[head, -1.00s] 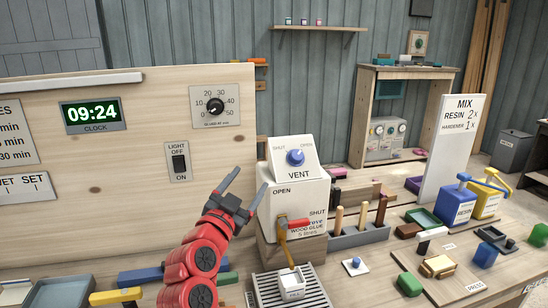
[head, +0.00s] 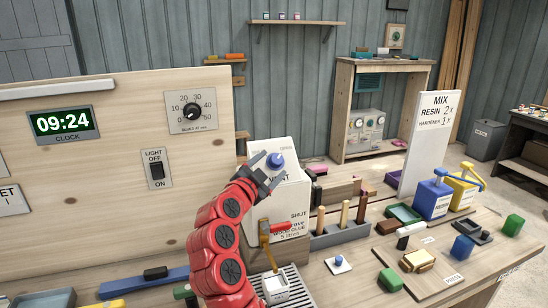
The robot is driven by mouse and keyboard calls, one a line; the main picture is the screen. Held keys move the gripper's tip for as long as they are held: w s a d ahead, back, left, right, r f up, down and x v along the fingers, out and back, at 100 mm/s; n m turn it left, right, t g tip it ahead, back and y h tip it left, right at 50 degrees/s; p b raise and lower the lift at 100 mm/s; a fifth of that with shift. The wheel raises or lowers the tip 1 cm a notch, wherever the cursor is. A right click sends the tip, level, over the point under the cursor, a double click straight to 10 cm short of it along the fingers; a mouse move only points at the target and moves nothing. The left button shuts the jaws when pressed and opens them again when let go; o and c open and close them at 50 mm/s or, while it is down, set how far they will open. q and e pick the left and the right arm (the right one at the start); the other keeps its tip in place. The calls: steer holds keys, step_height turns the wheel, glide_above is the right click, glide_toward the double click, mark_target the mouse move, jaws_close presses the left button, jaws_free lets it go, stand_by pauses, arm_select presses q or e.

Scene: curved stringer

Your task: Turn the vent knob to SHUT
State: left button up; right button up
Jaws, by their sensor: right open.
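The blue vent knob (head: 277,160) is on the sloping white panel on top of the white wood glue box (head: 292,200). The SHUT label left of the knob is partly covered by my gripper, and VENT below is hidden. I cannot tell which way the knob points. My right gripper (head: 268,170) is open, its two fingers close to the knob's left and lower side. I cannot tell whether they touch it. My left gripper is not in view.
The box's tap has a red lever (head: 281,227) pointing right below SHUT. A tool rack (head: 340,238) stands right of the box; a light-switch panel is left.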

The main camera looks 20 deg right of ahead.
mark_target(276, 162)
steer(key=shift+x, duration=1.5)
steer(key=shift+c, duration=0.2)
steer(key=shift+f, duration=0.1)
jaws_close()
